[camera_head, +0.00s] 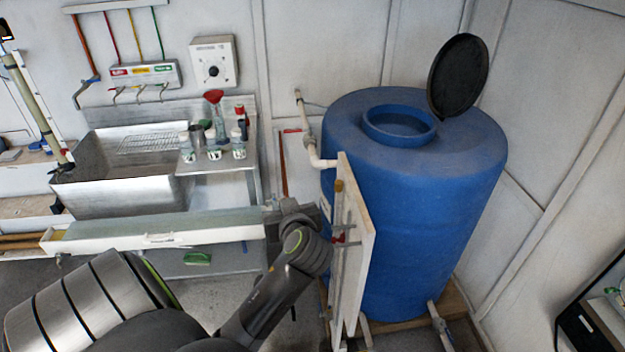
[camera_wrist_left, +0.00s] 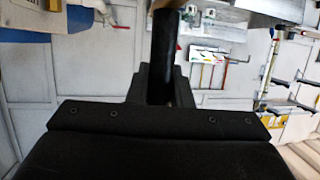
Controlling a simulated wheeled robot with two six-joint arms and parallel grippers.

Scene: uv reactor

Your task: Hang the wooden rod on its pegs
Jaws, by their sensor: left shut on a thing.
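My left arm reaches in from the bottom left. Its gripper (camera_head: 322,208) is at the left side of an upright white panel, close to the blue barrel. In the left wrist view the dark fingers (camera_wrist_left: 165,18) are together, with a small tan piece, apparently the wooden rod (camera_wrist_left: 158,4), at their tips on the top edge. In the head view a short brown end (camera_head: 338,186) shows against the panel beside the gripper; I cannot tell whether it belongs to the rod. Most of the rod is hidden, and I cannot make out its pegs. My right gripper is out of view.
The white panel (camera_head: 357,235) stands right in front of the blue barrel (camera_head: 430,215), with a white pipe (camera_head: 312,140) above. A long white trough (camera_head: 150,234) lies left of the gripper. Behind it are a steel sink (camera_head: 115,195) and several bottles (camera_head: 239,145).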

